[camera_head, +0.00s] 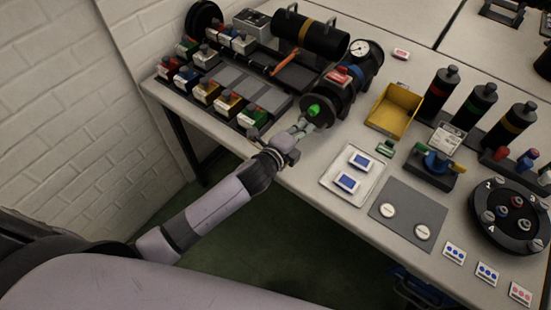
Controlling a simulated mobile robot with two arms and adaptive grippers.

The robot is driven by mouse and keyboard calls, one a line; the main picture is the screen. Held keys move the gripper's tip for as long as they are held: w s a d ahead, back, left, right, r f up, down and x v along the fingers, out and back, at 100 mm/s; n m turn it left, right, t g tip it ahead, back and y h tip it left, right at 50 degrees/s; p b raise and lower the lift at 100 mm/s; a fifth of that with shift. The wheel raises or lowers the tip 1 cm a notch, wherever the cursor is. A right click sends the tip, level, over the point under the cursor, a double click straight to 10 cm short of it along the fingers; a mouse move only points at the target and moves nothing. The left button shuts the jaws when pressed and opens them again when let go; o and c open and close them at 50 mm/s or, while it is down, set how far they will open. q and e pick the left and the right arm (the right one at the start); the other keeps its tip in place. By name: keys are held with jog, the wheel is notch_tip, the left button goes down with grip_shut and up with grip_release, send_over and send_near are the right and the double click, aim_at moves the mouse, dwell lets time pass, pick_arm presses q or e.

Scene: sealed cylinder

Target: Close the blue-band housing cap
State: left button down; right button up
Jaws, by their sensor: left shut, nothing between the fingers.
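The blue-band housing (342,88) is a black cylinder lying on the table, its blue band (356,71) near a pressure gauge (359,48). A red part (337,76) sits on its top. A dark round cap (322,112) with a bright green piece (314,110) is at its near end. I cannot tell how the cap is seated. My left gripper (303,126) is shut and empty, right in front of and slightly below the cap; whether it touches the cap is unclear. My right gripper is not in view.
An orange-band cylinder (322,39) lies behind. A rack of coloured blocks (228,104) is to the left. A yellow bin (393,108), a white tray (371,191) and a grey mat (413,203) lie to the right. The table's front edge is under my left arm.

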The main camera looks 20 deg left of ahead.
pick_arm(q)
jog(key=w, duration=0.1)
jog(key=w+d, duration=0.1)
jog(key=w, duration=0.2)
jog(key=shift+w+d+r, duration=0.1)
jog(key=shift+d, duration=0.15)
jog(key=shift+r, duration=0.15)
jog(key=shift+r, duration=0.1)
